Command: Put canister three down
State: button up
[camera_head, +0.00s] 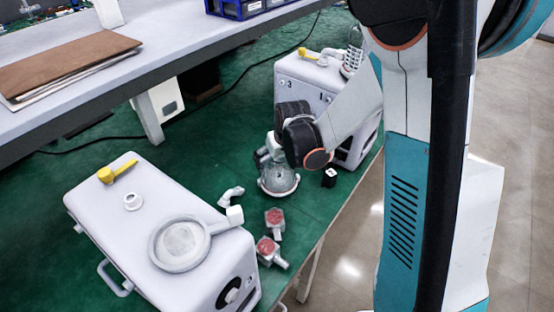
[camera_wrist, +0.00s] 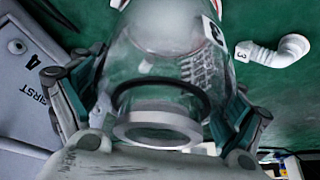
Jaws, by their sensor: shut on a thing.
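A clear glass canister (camera_head: 278,180) with a metal-like rim is in my gripper (camera_head: 270,153), between the two white pumps over the green table top (camera_head: 190,180). In the wrist view the canister (camera_wrist: 165,70) fills the middle, with a dark ring and a pale collar towards the camera. A dark-marked white label on its side is partly turned away, so I cannot read it surely. My gripper (camera_wrist: 155,105) is shut on the canister, one finger on each side. I cannot tell whether its far end touches the table.
A white pump (camera_head: 150,225) with a round lid stands at front left; another (camera_head: 310,85), marked 3 and 1, stands behind. A white elbow (camera_head: 232,196), two red-topped fittings (camera_head: 275,220) (camera_head: 268,250) and a black block (camera_head: 329,177) lie near the canister. A grey shelf (camera_head: 130,80) is at left.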

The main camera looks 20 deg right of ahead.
jog(key=shift+f, duration=0.15)
jog(key=o, duration=1.3)
jog(key=p+v, duration=0.4)
jog(key=v, duration=0.8)
jog(key=shift+r, duration=0.3)
jog(key=s+r+t, duration=0.1)
jog(key=s+r, duration=0.3)
jog(key=s, duration=0.2)
jog(key=s+r, duration=0.4)
jog(key=s, duration=0.3)
jog(key=s+r+m+t, duration=0.1)
jog(key=s+r, duration=0.3)
jog(key=s, duration=0.3)
jog(key=shift+a+t, duration=0.1)
jog(key=shift+t, duration=0.2)
